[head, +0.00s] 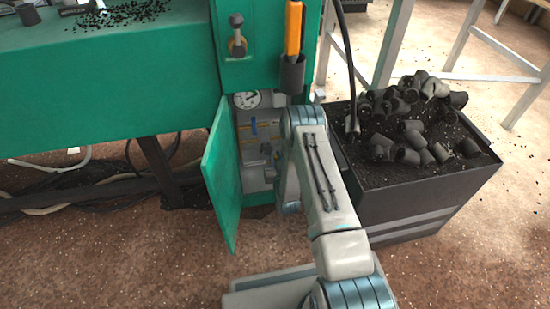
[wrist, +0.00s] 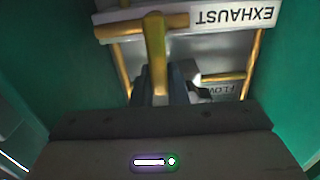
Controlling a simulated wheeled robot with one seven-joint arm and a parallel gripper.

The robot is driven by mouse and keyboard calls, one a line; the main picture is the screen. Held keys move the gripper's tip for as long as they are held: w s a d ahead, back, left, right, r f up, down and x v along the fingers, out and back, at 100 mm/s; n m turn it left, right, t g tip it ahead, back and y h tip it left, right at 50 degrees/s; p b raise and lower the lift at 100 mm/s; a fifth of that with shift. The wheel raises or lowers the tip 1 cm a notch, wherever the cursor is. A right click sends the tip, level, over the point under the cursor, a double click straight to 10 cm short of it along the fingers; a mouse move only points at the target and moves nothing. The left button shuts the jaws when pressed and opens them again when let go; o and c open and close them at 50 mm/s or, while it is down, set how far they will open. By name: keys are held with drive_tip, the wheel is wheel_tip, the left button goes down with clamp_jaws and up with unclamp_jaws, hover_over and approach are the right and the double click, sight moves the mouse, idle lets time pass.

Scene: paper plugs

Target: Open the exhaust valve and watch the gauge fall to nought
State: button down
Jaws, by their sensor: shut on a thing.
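In the wrist view a yellow valve lever (wrist: 155,45) runs up and down the picture, next to a white label (wrist: 235,15) reading EXHAUST, seen upside down. My gripper (wrist: 163,92) is shut on the lower end of this lever. I cannot tell if the valve is open. In the head view the pressure gauge (head: 246,99) is a white dial at the top of the open cabinet. Its needle is too small to read. My arm reaches into the cabinet from the right and hides the gripper's fingertips there.
The green cabinet door (head: 222,175) stands open on the left. Brass pipes (wrist: 215,78) and a partly hidden FLOW label (wrist: 222,91) are close to my gripper. A dark bin (head: 415,200) heaped with black pipe fittings stands close right of my arm.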

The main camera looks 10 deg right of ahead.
drive_tip(key=shift+d+f+m, duration=0.15)
drive_tip(key=shift+d+m, duration=0.45)
drive_tip(key=shift+m, duration=0.7)
drive_tip(key=c, duration=1.4)
unclamp_jaws()
drive_tip(key=shift+c, duration=0.2)
drive_tip(key=s+p, duration=0.5)
drive_tip(key=s, duration=0.9)
drive_tip(key=shift+p, duration=0.3)
